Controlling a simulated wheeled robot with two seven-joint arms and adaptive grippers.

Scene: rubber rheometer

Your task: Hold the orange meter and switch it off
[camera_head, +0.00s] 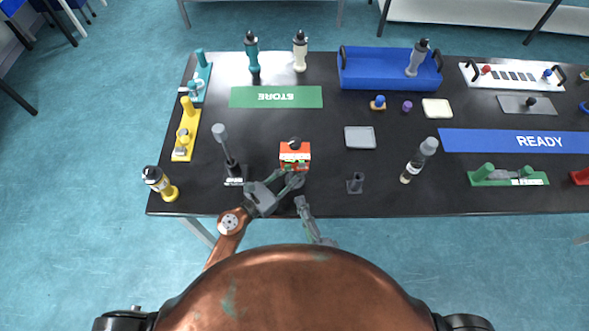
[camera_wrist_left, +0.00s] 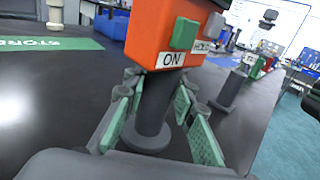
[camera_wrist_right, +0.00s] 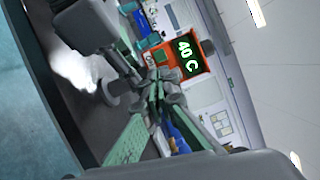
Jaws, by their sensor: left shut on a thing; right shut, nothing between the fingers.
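The orange meter (camera_head: 295,157) stands upright near the table's front edge on a dark grey post with a round foot. In the right wrist view, the meter (camera_wrist_right: 186,62) has a lit display reading 40 C. My right gripper (camera_wrist_right: 160,92) is shut and empty, on the near side of the meter and apart from it (camera_head: 302,203).
A dark upright tool (camera_head: 229,152) stands left of the meter. A small dark holder (camera_head: 356,183) and a grey square pad (camera_head: 360,137) are to its right. A green STORE mat (camera_head: 276,97) lies behind. The table's front edge is just below the meter.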

